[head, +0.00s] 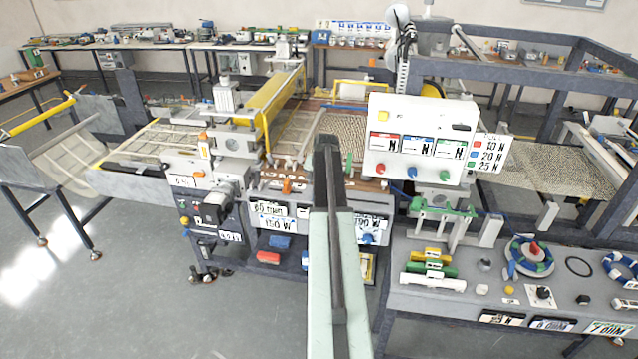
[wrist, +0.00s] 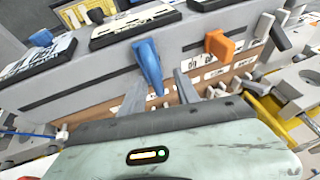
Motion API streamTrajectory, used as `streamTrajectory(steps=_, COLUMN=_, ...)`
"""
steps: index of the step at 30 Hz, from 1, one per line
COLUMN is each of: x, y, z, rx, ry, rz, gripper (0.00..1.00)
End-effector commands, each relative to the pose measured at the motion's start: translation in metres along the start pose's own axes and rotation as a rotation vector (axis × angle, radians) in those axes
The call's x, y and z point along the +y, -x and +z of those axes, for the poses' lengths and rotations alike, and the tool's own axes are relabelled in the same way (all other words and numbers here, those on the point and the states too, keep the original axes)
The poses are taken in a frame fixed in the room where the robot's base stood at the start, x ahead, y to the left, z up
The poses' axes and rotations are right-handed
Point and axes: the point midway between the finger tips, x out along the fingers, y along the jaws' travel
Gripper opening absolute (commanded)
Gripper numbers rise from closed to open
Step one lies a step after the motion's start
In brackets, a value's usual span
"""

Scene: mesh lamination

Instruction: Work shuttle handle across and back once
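No handle is labelled as the shuttle handle, so I cannot tell which one it is. In the wrist view a blue handle (wrist: 148,62) sticks out from the grey machine front, its lower tip close to the gap between my fingers. An orange handle (wrist: 218,45) stands to its right; an orange handle (head: 287,187) also shows left of my arm in the head view. My gripper (wrist: 161,88) is open, its two grey fingers apart, and nothing is clearly held. Contact with the blue handle cannot be made out. In the head view my arm hides the gripper.
A white control panel (head: 420,140) with coloured knobs stands right of my arm. A grey bench (head: 465,300) with small parts is at the lower right. A yellow bar (head: 275,100) spans the machine at left. The grey floor (head: 130,290) at the lower left is clear.

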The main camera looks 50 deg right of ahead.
Motion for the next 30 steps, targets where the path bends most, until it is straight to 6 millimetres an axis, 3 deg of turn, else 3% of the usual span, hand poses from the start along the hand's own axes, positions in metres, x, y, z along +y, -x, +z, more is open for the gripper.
streamTrajectory(steps=8, x=0.002, y=0.008, z=-0.002, rx=0.002, ry=-0.001, rz=0.003, gripper=0.38)
streamTrajectory(steps=18, x=0.003, y=0.070, z=-0.003, rx=0.001, ry=-0.002, rz=0.002, gripper=0.38)
streamTrajectory(steps=21, x=0.004, y=0.080, z=-0.002, rx=0.001, ry=-0.002, rz=0.001, gripper=0.38)
streamTrajectory(steps=30, x=0.005, y=0.078, z=0.000, rx=0.000, ry=-0.001, rz=0.001, gripper=0.38)
